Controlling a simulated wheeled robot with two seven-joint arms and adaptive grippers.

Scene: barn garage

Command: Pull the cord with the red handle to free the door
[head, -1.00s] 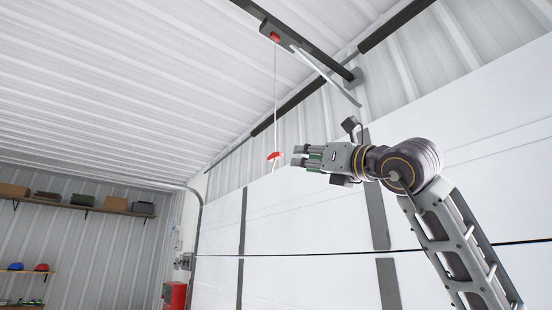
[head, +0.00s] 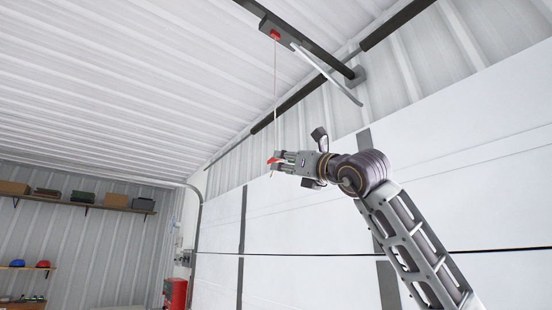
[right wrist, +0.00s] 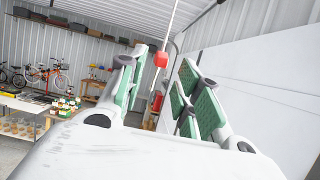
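The red handle (head: 271,160) hangs on a thin pale cord (head: 275,95) from the opener rail near the ceiling. My right gripper (head: 279,164) points left with its fingertips at the handle. In the right wrist view, the red handle (right wrist: 161,59) shows in the gap between the open green-padded fingers (right wrist: 158,82), with space visible on both sides. I cannot tell whether a finger touches it. The white garage door (head: 480,190) stands behind my right arm. My left gripper is not in view.
The dark opener rail (head: 312,50) with a sloping metal arm (head: 325,72) runs overhead. Wall shelves (head: 75,203) and a red cabinet (head: 176,293) are at the left. A table (right wrist: 25,110) and bicycles show in the wrist view. Air around the cord is clear.

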